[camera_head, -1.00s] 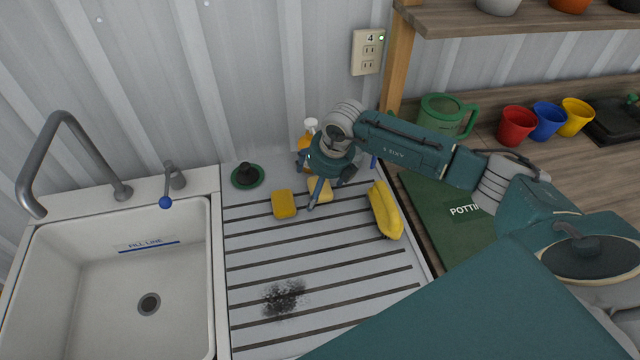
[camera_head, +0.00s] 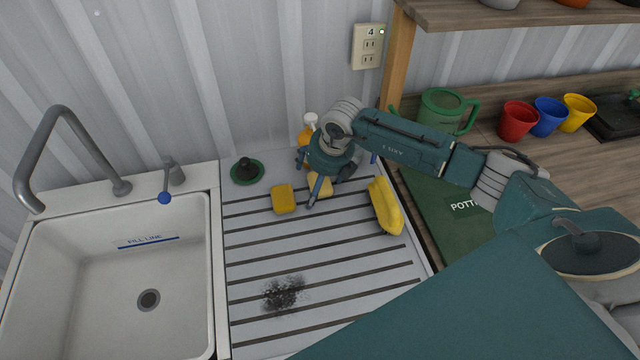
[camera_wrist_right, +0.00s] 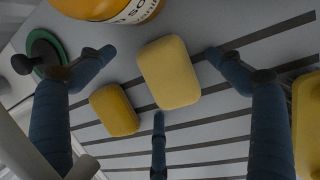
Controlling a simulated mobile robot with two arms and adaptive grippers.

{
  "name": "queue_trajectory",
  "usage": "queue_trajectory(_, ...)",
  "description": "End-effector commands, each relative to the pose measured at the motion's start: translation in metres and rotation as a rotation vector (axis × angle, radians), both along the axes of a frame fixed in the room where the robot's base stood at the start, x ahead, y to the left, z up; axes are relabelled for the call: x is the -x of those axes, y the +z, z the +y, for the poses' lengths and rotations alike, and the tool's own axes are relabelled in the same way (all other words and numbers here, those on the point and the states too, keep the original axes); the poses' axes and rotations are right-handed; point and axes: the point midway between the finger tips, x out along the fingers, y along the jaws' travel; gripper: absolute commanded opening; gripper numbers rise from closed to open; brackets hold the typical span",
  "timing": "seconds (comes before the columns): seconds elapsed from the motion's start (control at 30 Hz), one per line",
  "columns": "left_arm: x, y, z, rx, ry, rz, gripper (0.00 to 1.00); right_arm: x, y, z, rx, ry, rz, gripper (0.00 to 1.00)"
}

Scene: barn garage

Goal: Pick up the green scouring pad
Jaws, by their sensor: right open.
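No separate green scouring pad can be made out. A pale yellow sponge (camera_head: 322,187) lies on the grooved drainboard, partly hidden by my right gripper (camera_head: 324,182). In the right wrist view the pale sponge (camera_wrist_right: 170,73) lies between the spread fingers of my right gripper (camera_wrist_right: 158,78), which is open and empty above it. A darker yellow sponge (camera_head: 283,199) lies just to its left; it also shows in the right wrist view (camera_wrist_right: 114,110). Neither sponge shows a green side. A dark green disc with a black knob (camera_head: 247,171) lies further left. My left gripper is not in view.
An orange soap bottle (camera_head: 306,133) stands close behind my right gripper. Yellow gloves or a similar yellow object (camera_head: 385,207) lie to its right. The sink (camera_head: 120,275) is at the left. The front of the drainboard (camera_head: 330,270) is clear except for a dark stain.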

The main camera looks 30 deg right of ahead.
Motion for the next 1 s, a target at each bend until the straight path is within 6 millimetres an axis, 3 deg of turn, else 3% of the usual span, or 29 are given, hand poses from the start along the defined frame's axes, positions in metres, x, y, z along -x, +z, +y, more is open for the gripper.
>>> queue_trajectory(0.13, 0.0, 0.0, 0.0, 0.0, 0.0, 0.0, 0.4, 0.0, 0.0, 0.0, 0.0, 0.0, 0.0, 0.91)
queue_trajectory(0.33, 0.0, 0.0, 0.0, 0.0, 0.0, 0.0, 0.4, 0.0, -0.001, 0.0, 0.001, 0.0, 0.001, 0.54)
queue_trajectory(0.37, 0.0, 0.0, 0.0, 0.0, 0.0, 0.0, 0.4, 0.001, -0.001, 0.0, 0.001, 0.0, 0.002, 0.51)
queue_trajectory(0.93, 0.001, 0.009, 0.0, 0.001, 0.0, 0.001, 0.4, 0.003, 0.004, 0.0, 0.002, 0.0, 0.009, 0.47)
queue_trajectory(1.0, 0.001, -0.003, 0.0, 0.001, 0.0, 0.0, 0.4, 0.004, 0.002, 0.0, 0.002, 0.002, 0.005, 0.47)
